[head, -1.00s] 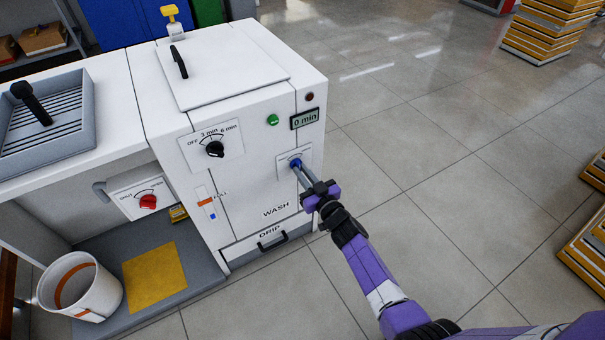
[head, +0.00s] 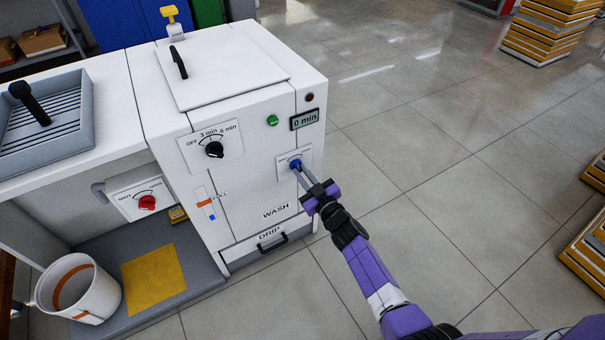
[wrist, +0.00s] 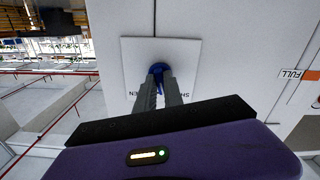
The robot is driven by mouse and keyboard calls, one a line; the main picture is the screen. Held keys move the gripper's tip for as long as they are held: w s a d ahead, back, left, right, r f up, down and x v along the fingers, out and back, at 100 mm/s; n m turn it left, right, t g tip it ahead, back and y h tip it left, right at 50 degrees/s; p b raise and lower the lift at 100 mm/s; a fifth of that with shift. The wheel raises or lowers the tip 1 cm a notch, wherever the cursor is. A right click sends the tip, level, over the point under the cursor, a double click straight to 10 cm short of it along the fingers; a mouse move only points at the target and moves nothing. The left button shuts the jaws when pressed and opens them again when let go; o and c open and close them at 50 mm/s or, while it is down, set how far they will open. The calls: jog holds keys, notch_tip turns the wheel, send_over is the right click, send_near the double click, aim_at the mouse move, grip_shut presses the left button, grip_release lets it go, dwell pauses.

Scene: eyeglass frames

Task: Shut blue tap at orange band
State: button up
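The blue tap (head: 295,163) sits on a white plate on the front of the washing machine, at its right. In the wrist view the tap (wrist: 158,69) is at the centre of its plate, with its lever between my two fingers. My gripper (head: 301,172) reaches it from the front, and its grey fingers (wrist: 159,92) appear closed on the lever. The fingers partly hide the tap and its plate lettering. The upright level gauge marked FULL, left of the tap, carries an orange band (head: 204,203). A small blue patch (head: 211,216) shows at the gauge's lower part.
A black dial (head: 214,149) is left of the tap, and a green button (head: 272,120) and a 0 min display (head: 305,120) are above it. A red knob (head: 147,202) and a white bucket (head: 100,290) are at the left.

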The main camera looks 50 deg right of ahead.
jog(key=o, duration=0.4)
jog(key=shift+s, duration=0.1)
jog(key=shift+p+v, duration=0.85)
jog(key=shift+v, duration=3)
